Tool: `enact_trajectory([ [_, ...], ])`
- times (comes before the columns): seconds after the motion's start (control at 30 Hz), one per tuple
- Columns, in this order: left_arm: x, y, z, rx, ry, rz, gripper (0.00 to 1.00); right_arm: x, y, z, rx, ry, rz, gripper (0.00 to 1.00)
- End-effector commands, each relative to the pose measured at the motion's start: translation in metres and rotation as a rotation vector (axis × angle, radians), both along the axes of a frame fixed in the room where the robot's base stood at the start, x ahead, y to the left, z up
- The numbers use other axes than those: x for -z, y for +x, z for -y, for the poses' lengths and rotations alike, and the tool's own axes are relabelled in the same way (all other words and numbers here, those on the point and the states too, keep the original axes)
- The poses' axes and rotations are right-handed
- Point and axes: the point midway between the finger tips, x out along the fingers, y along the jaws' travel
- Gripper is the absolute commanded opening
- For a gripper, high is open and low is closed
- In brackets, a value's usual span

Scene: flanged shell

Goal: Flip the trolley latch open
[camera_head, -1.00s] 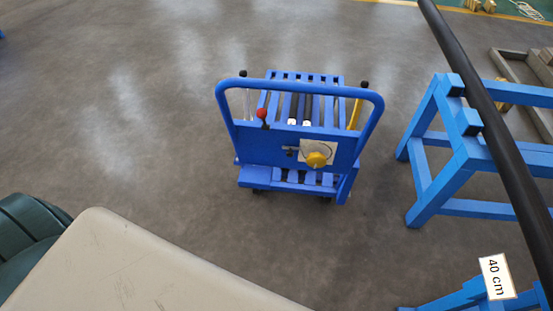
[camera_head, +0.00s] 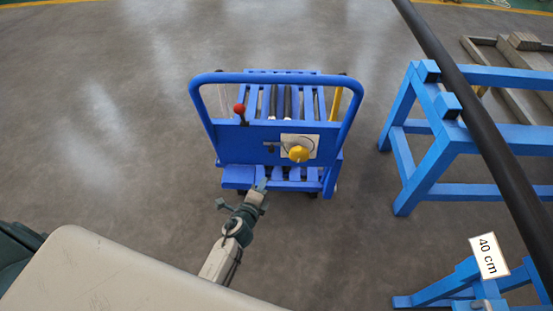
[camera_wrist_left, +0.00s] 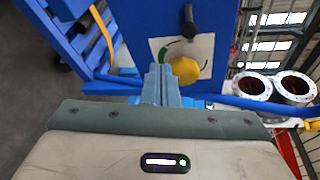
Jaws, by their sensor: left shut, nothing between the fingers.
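The blue trolley (camera_head: 232,150) stands ahead in the head view. Its front panel carries a red-knobbed lever (camera_head: 240,110) standing upright and a yellow knob (camera_head: 298,153) on a pale plate. I cannot tell for certain which part is the latch. My left gripper (camera_head: 262,184) is in front of the panel's lower part, below and left of the yellow knob. In the left wrist view its shut, empty fingers (camera_wrist_left: 159,75) point at the panel. The yellow knob (camera_wrist_left: 186,70) shows just right of them, with a black peg (camera_wrist_left: 189,21) beyond. My right gripper is out of view.
A blue stand (camera_head: 420,150) carrying a long black pipe (camera_head: 480,123) is to the trolley's right. A label reading 40 cm (camera_head: 488,256) is lower right. The floor left of the trolley is clear. Flanged pipes (camera_wrist_left: 295,85) show at the right of the left wrist view.

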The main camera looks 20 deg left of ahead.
Motion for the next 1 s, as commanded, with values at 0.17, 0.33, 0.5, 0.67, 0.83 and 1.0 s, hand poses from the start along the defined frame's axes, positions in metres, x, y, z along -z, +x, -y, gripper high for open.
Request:
enact_trajectory([
  [0.17,-0.03,0.012,0.009,0.049,0.123,0.073,0.0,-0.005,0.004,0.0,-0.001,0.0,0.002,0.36],
  [0.33,-0.031,0.012,0.009,0.052,0.129,0.074,0.0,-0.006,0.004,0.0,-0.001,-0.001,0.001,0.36],
  [0.5,-0.031,0.013,0.009,0.05,0.127,0.074,0.0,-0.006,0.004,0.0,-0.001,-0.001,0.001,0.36],
  [0.67,-0.029,0.029,0.01,0.05,0.126,0.074,0.0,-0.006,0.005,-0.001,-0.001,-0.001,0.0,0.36],
  [0.83,-0.024,0.061,0.01,0.049,0.126,0.074,0.0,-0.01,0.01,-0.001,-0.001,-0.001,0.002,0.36],
  [1.0,-0.02,0.089,0.011,0.05,0.124,0.074,0.0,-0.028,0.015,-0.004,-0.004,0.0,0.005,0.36],
])
